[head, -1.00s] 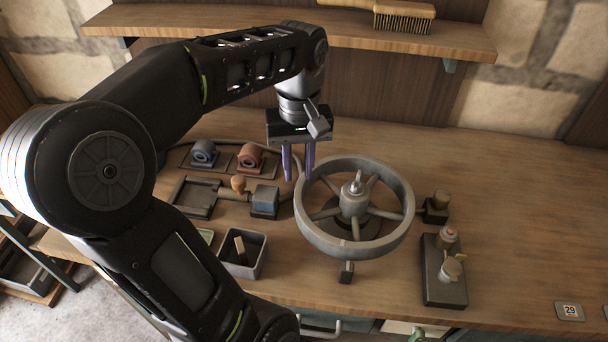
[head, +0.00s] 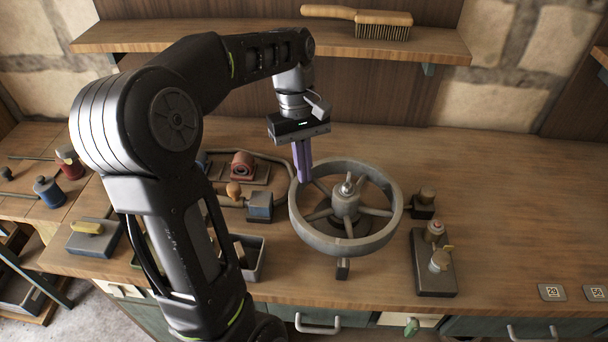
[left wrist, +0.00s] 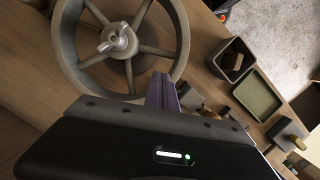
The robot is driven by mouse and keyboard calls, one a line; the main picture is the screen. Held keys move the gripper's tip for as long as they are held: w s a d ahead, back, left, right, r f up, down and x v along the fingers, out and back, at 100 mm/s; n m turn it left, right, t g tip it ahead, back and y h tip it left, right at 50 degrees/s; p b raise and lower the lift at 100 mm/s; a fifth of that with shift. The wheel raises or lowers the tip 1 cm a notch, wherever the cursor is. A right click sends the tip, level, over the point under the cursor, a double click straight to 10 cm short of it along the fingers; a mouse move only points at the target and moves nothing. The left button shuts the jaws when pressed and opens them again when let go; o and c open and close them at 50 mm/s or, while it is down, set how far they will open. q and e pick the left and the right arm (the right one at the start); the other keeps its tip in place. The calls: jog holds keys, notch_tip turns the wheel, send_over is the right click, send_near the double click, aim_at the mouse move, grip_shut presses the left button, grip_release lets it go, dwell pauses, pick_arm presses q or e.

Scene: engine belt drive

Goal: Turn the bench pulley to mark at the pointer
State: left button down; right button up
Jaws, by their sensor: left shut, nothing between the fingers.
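The bench pulley (head: 345,240) is a grey spoked wheel lying flat on the bench, with a wing-nut hub (head: 346,188) at its centre. It also shows in the left wrist view (left wrist: 178,40). A small dark block (head: 343,268) stands at its front edge; it may be the pointer. I cannot make out a mark on the rim. My left gripper (head: 304,178) is shut and empty, its purple fingers pointing down at the wheel's back-left rim. In the left wrist view the fingers (left wrist: 162,92) are beside the rim; I cannot tell whether they touch it. My right gripper is not in view.
A dark block with knobs (head: 434,275) stands right of the wheel, and a small knobbed fitting (head: 423,204) behind it. A brush (head: 380,24) rests on the shelf.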

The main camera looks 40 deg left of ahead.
pick_arm(q)
jog(key=x, duration=0.8)
jog(key=shift+f, duration=0.15)
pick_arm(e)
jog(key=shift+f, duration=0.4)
pick_arm(q)
jog(key=shift+s+d+n, duration=0.6)
jog(key=shift+d+n, duration=0.2)
jog(key=shift+w, duration=0.1)
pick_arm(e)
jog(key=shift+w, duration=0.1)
pick_arm(q)
jog(key=s+p+v, duration=0.1)
jog(key=p+v, duration=0.7)
jog(key=v, duration=0.1)
jog(key=shift+s+a+r+p, duration=0.15)
jog(key=shift+a+r+p, duration=0.05)
jog(key=shift+r+p, duration=0.2)
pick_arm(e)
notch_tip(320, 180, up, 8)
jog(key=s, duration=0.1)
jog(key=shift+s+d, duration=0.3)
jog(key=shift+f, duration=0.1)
